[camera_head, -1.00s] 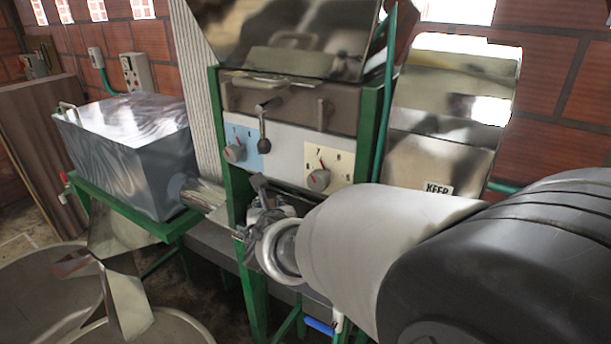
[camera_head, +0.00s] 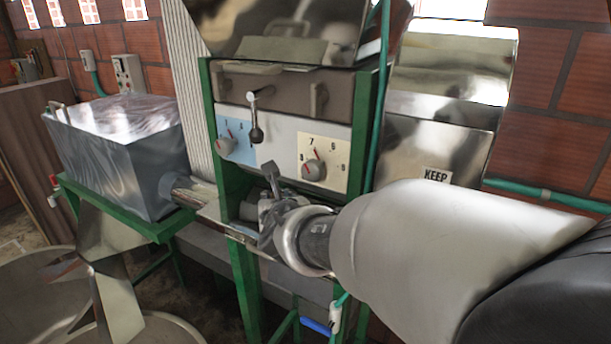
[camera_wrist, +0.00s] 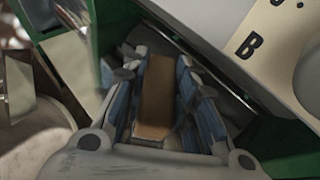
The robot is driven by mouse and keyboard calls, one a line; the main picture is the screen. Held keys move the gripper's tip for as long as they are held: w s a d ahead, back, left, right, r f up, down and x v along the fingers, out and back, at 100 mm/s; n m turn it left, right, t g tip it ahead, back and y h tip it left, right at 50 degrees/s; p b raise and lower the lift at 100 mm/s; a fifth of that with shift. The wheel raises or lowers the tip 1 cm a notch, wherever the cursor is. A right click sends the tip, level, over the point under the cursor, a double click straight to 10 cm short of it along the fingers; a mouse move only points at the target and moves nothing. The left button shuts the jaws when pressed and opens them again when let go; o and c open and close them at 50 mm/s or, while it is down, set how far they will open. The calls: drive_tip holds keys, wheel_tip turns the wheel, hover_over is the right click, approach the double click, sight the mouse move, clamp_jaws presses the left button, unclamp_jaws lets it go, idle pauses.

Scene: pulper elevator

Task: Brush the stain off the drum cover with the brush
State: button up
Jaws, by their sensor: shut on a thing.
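My gripper (camera_head: 266,210) is in front of the green-framed machine, just below its dial panel. In the wrist view my gripper (camera_wrist: 158,62) has its blue-padded fingers on both sides of a brown, wood-coloured block, which looks like the brush (camera_wrist: 157,95). It is shut on it. The brush's bristles are hidden, and the brush cannot be made out in the head view. A shiny metal cover (camera_head: 435,140) with a KEEP label stands at the right of the machine. I cannot tell whether this is the drum cover, and I make out no clear stain.
The dial panel (camera_head: 285,148) with two knobs and a lever (camera_head: 254,118) is close above my gripper. A grey metal box (camera_head: 115,150) stands on a green frame at left. Round metal basins (camera_head: 35,290) are at lower left. A green pipe (camera_head: 550,197) runs along the right wall.

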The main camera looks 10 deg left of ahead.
drive_tip(key=shift+s+d+b, duration=0.3)
drive_tip(key=shift+d+b, duration=0.25)
drive_tip(key=shift+d, duration=0.2)
drive_tip(key=shift+s+d+b, duration=0.3)
drive_tip(key=shift+d+b, duration=0.2)
drive_tip(key=shift+d, duration=0.2)
drive_tip(key=shift+s+d+f+b, duration=0.1)
drive_tip(key=shift+s+d+b, duration=0.15)
drive_tip(key=shift+d+b, duration=0.35)
drive_tip(key=shift+s+d+f+b, duration=0.1)
drive_tip(key=shift+s+d+b, duration=0.3)
drive_tip(key=shift+d, duration=0.3)
drive_tip(key=shift+s+d+f+b, duration=0.1)
drive_tip(key=shift+s+d+b, duration=0.05)
drive_tip(key=shift+d+b, duration=0.45)
drive_tip(key=shift+s+d+r, duration=0.15)
drive_tip(key=shift+s+d, duration=0.2)
drive_tip(key=shift+d, duration=0.25)
drive_tip(key=shift+s+r, duration=0.1)
drive_tip(key=shift+r, duration=0.1)
drive_tip(key=shift+s+a+f, duration=0.2)
drive_tip(key=shift+s, duration=0.1)
drive_tip(key=shift+a, duration=0.1)
